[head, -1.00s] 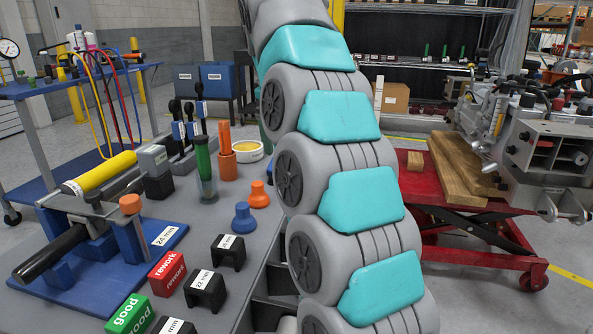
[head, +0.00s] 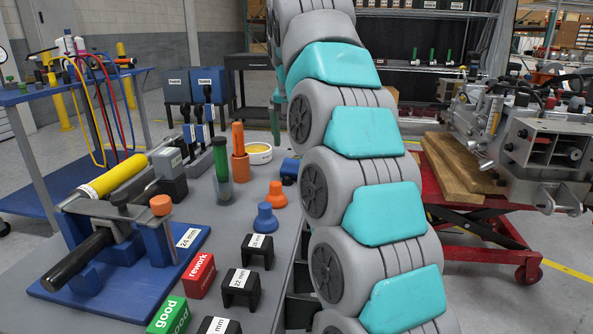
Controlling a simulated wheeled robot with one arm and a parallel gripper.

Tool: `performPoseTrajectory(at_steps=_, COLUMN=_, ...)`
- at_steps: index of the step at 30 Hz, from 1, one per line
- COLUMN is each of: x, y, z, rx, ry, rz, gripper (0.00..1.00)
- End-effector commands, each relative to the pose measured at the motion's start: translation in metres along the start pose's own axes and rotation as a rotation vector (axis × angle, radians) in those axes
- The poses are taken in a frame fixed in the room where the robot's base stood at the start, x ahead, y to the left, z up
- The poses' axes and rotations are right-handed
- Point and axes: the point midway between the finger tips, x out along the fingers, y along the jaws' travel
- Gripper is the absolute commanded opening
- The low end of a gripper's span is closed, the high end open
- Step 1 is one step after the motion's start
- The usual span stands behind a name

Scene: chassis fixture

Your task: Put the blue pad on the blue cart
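The blue cart (head: 30,194) stands at the left, with a blue top shelf and a blue lower shelf on grey posts. A small blue knob-shaped piece (head: 265,219) stands upright on the grey workbench, in front of a like orange one; it may be the blue pad, but I cannot be sure. A flat blue plate (head: 190,262) marked 24 mm lies under a clamp fixture on the same bench. My arm rises through the right-centre of the picture. My gripper does not show.
The grey workbench (head: 225,190) also holds red "rework" (head: 199,276) and green "good" (head: 168,316) blocks, black blocks, and a blue item (head: 289,169) beside my arm. Hoses and bottles crowd the blue cart's top. A red lift table (head: 450,188) stands at right.

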Motion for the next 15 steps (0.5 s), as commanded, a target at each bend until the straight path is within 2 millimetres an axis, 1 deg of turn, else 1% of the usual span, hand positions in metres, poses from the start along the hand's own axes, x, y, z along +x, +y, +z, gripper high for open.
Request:
performPoseTrajectory(at_steps=3, x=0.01, y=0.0, z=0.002, rx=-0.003, ry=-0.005, rz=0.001, gripper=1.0)
performPoseTrajectory(at_steps=11, x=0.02, y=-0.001, z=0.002, rx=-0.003, ry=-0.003, rz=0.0, gripper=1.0)
performPoseTrajectory(at_steps=15, x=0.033, y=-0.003, z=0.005, rx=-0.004, ry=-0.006, rz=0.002, gripper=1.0)
